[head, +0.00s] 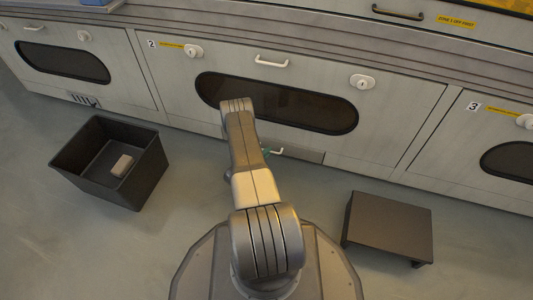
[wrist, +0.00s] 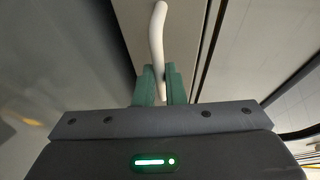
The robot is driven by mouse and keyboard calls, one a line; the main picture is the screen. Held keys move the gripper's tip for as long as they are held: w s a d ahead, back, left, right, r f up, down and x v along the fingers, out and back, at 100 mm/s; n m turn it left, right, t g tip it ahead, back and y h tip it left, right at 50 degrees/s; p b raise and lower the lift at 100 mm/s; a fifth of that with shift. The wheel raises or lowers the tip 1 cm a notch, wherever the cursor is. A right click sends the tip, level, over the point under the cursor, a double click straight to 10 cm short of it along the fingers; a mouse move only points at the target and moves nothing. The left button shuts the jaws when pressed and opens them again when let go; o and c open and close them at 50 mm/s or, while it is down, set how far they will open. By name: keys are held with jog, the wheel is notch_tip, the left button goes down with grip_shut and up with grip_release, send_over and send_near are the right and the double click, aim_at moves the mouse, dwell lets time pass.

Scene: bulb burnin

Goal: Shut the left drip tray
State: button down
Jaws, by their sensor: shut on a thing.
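A low grey drip tray front (head: 306,155) with a white bar handle (head: 278,151) sits at the foot of the bay marked 2. My arm covers its left part in the head view, and I cannot tell how far out it stands. In the wrist view the white handle (wrist: 157,38) stands on a beige panel (wrist: 130,22), and its lower end is between the green fingers of my gripper (wrist: 162,86). My gripper is shut on this handle. In the head view only a bit of green finger shows beside my arm.
A black open bin (head: 90,180) with a small light block (head: 122,165) in it stands on the floor at left. A low dark stool (head: 390,225) stands at right. Bay door 2 (head: 385,125) looks shut above the tray. A slotted grille (head: 84,100) is under bay 1.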

jog(key=shift+w, duration=0.2)
jog(key=c, duration=1.5)
grip_release()
jog(key=shift+d, duration=0.1)
jog(key=p+v, duration=0.4)
jog(key=v, duration=0.9)
jog(key=shift+s+a, duration=0.25)
jog(key=shift+s, duration=0.05)
jog(key=b+x, duration=0.4)
jog(key=x, duration=0.9)
jog(key=shift+w+d, duration=0.2)
jog(key=shift+w, duration=0.05)
